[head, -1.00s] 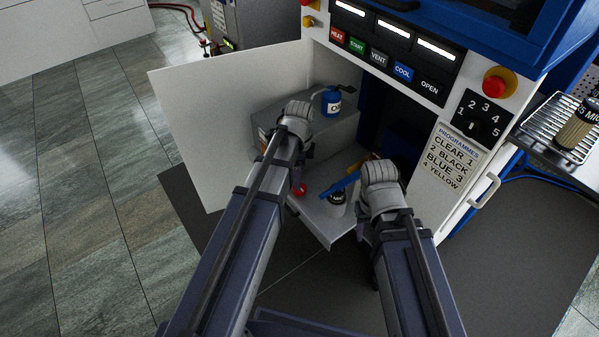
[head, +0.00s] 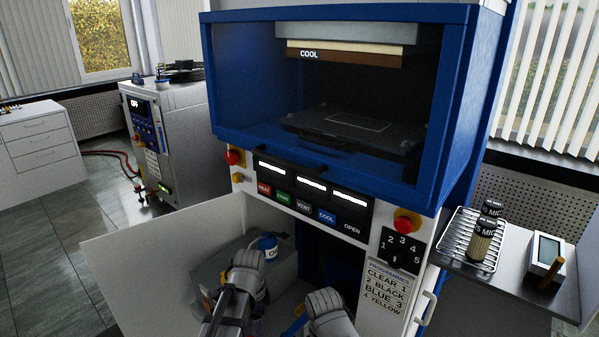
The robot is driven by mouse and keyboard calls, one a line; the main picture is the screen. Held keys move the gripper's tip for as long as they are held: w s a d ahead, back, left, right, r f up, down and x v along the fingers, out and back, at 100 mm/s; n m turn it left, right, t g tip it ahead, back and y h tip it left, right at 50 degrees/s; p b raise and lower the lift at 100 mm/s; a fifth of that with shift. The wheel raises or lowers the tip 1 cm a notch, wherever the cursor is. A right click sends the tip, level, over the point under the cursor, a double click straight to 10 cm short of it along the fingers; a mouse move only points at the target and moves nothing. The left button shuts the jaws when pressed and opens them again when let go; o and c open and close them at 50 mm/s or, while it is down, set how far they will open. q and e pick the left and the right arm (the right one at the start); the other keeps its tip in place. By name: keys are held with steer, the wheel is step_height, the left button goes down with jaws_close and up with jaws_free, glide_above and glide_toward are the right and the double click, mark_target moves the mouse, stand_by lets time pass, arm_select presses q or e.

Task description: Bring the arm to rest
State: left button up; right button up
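My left arm reaches into the open lower cabinet of the press, its rounded wrist (head: 246,272) in front of the grey step inside. Its gripper fingers are hidden behind the wrist. My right arm's wrist (head: 326,312) is at the bottom edge of the head view, also at the cabinet opening, with its fingers hidden. Neither gripper shows whether it is open or shut. A blue container (head: 268,246) with a white label stands on the grey step just beyond my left wrist. A bit of a blue object (head: 294,328) shows between the wrists.
The cabinet door (head: 150,265) stands open on the left. Above are the button panel (head: 311,195) and the blue press chamber (head: 345,110). On the right, a wire rack (head: 462,238) with dark-capped jars and a small display device (head: 545,257) stand on a side shelf.

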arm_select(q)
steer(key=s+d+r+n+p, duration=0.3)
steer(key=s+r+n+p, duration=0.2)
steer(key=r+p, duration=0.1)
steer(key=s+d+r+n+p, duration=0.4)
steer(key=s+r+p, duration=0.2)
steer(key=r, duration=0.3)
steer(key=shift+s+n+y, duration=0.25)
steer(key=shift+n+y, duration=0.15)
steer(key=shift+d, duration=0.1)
